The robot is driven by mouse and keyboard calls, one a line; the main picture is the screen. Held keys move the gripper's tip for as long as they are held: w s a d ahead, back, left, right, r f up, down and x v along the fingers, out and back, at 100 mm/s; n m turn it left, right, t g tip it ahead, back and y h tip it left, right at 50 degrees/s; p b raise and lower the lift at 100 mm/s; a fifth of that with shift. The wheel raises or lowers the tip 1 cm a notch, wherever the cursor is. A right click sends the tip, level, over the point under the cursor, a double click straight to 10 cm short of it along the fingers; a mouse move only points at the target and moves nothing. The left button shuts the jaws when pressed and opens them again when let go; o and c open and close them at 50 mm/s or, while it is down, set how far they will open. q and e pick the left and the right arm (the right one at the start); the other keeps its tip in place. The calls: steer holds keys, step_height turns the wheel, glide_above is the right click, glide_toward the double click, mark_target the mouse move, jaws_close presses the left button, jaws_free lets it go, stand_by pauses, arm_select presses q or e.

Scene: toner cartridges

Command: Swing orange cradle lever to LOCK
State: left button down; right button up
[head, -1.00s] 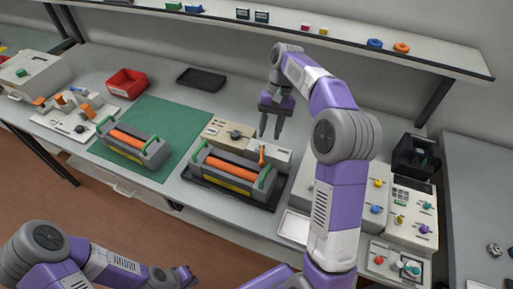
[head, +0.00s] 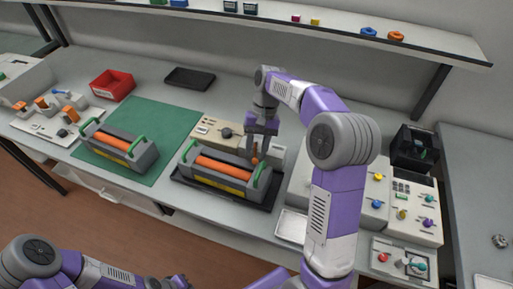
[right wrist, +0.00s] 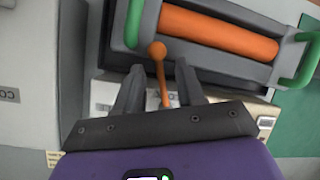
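The orange cradle lever (head: 254,157), a thin rod with a round knob, stands at the back right of a grey cartridge unit (head: 217,179). That unit has an orange roller and green handles and sits in a black tray. In the right wrist view the lever (right wrist: 160,72) rises between the two fingers of my right gripper (right wrist: 160,88). The fingers are apart, one on each side, with gaps to the lever. In the head view my right gripper (head: 262,147) points down at the lever. My left gripper (head: 170,283) is barely visible at the bottom edge, its fingers unclear.
A second cartridge unit (head: 119,148) lies on a green mat (head: 160,120). A beige box (head: 215,130) with a dark knob stands behind the tray. Panels with coloured knobs (head: 410,208) are to the right. A red bin (head: 112,85) stands at the back left.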

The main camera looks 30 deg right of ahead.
jaws_close()
steer(key=shift+a+f, duration=0.1)
steer(key=shift+f, duration=0.05)
stand_by(1.1)
